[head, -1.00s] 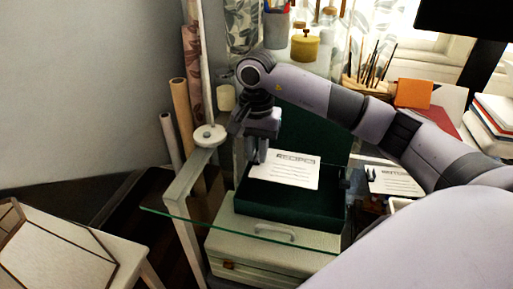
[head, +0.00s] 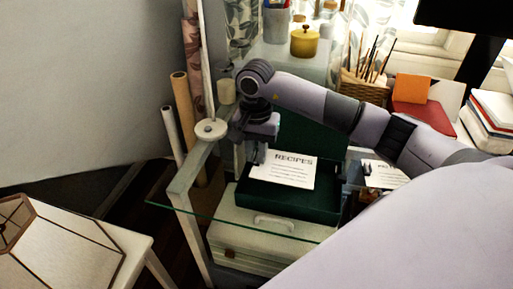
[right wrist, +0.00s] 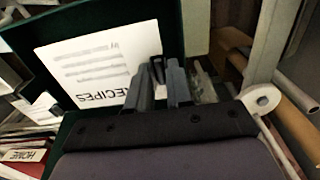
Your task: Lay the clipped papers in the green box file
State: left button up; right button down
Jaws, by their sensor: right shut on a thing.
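The clipped papers, a white sheet headed RECIPES (head: 287,172), are over the open green box file (head: 285,205). The box's dark green lid (head: 310,135) stands raised behind. My right gripper (head: 259,157) points down at the papers' left edge and is shut on them. In the right wrist view the fingers (right wrist: 165,78) close at the edge of the papers (right wrist: 95,65), with green box surfaces around them. I cannot tell whether the papers touch the box floor. My left gripper is out of view.
The box stands on a glass-edged desk (head: 240,222) above a pale drawer unit (head: 270,220). Another labelled sheet (head: 380,175) lies to the right. A brush basket (head: 365,88), yellow pot (head: 304,41) and books (head: 490,115) are behind. Paper rolls (head: 186,115) stand left.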

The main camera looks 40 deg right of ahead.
jog(key=shift+f+b, duration=2)
jog(key=shift+f, duration=0.7)
jog(key=c, duration=0.9)
grip_release()
jog(key=shift+c, duration=0.2)
jog(key=shift+r, duration=0.1)
notch_tip(320, 180, up, 7)
jog(key=shift+r, duration=0.1)
